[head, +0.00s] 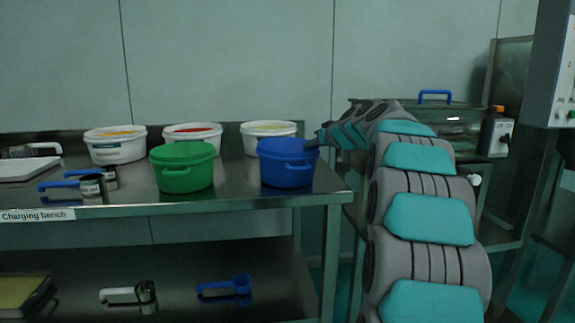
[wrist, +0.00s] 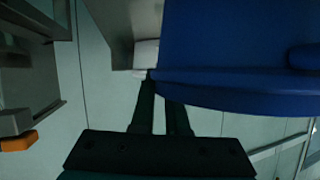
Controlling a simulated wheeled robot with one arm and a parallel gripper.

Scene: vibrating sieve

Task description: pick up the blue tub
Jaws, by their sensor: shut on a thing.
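The blue tub (head: 286,166) stands upright near the right end of the steel bench (head: 228,203), with a handle on its front. It also fills the upper right of the wrist view (wrist: 235,60). My gripper (head: 316,141) reaches it from the right, at the upper right of its rim. In the wrist view my gripper's fingers (wrist: 160,85) meet the tub's edge and are shut on it. The far fingertip is hidden by the tub. I cannot see a gap between the tub and the bench top.
A green tub (head: 184,168) stands left of the blue one. White tubs (head: 268,137) with coloured contents stand behind. Scoops (head: 82,183) lie at the left, others on the lower shelf (head: 180,298). A steel machine with a blue-handled lid (head: 434,96) stands right, behind my arm.

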